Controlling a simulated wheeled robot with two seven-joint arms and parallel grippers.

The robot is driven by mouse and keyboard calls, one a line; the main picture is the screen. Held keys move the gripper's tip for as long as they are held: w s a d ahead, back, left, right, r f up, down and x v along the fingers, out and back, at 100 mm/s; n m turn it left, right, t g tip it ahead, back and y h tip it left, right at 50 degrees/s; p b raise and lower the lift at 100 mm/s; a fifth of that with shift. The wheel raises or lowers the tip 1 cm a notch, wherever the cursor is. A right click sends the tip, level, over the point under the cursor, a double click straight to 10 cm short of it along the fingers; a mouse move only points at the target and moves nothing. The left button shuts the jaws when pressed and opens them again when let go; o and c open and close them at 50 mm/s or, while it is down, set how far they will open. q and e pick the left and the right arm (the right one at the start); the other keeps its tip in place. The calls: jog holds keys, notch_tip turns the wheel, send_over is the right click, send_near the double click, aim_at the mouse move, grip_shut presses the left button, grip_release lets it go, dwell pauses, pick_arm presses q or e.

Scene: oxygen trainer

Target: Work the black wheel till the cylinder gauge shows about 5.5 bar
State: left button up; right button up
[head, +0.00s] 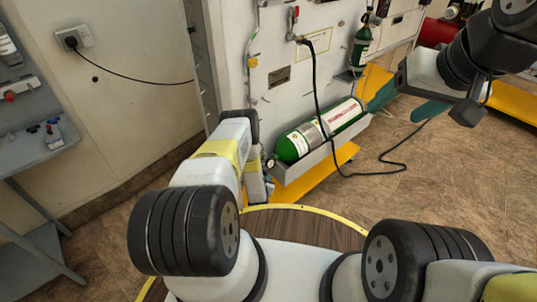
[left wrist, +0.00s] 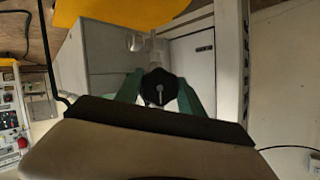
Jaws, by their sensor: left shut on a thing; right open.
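The black wheel (left wrist: 156,89) shows in the left wrist view, with a pale pointer-like mark on its face. My left gripper (left wrist: 158,95) is shut on it, with one green finger on each side. In the head view my own left arm hides the wheel and the left fingers. The green cylinder (head: 291,148) lies in a grey tray beyond my left arm. A small round part, perhaps the cylinder gauge (head: 270,162), shows at its near end; its reading is too small to make out. My right gripper (head: 405,104) is open and empty, right of the cylinder.
A black hose (head: 316,85) hangs from the wall panel (head: 285,105) past the cylinder and trails over the floor. A smaller green cylinder (head: 361,45) stands behind. A grey shelf (head: 35,150) is at the left. The floor at the right is mostly clear.

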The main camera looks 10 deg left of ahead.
pick_arm(q)
jog(key=o, duration=1.4)
jog(key=shift+c, duration=0.2)
jog(key=v, duration=0.7)
jog(key=shift+s+r, duration=0.15)
jog(key=shift+s, duration=0.2)
